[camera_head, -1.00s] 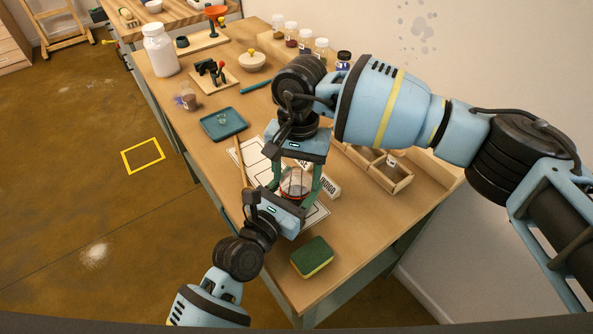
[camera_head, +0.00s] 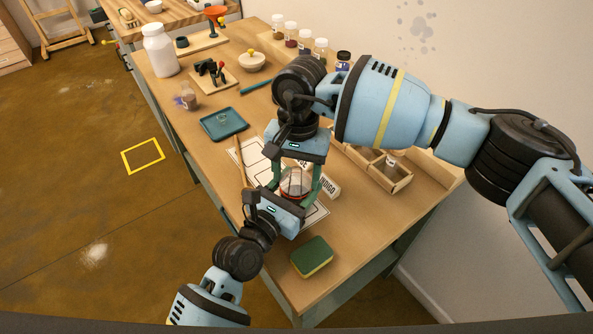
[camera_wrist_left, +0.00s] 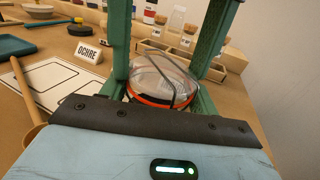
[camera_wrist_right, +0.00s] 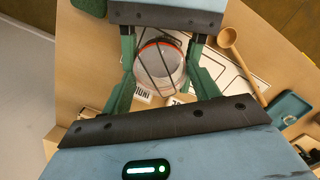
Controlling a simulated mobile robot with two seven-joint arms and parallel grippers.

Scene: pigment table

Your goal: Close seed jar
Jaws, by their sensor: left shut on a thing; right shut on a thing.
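The seed jar (camera_head: 295,183) is a clear glass jar with an orange-red ring and a wire bail. It stands near the table's front end. In the left wrist view the clear lid (camera_wrist_left: 163,72) is over the ring, and the wire rises slantwise across it. The jar also shows in the right wrist view (camera_wrist_right: 160,66). My left gripper (camera_head: 289,200) is shut on the jar low down from the front left. My right gripper (camera_head: 297,186) comes from above, with its fingers on both sides of the jar's top. I cannot tell whether it grips lid or wire.
An INDIGO label block (camera_head: 328,185) stands close to the jar's right. A printed mat (camera_head: 258,160) lies under the work area, with a wooden spoon (camera_wrist_right: 229,42) along it. A sponge (camera_head: 312,257), a teal tray (camera_head: 223,123) and a divided wooden box (camera_head: 390,181) are nearby.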

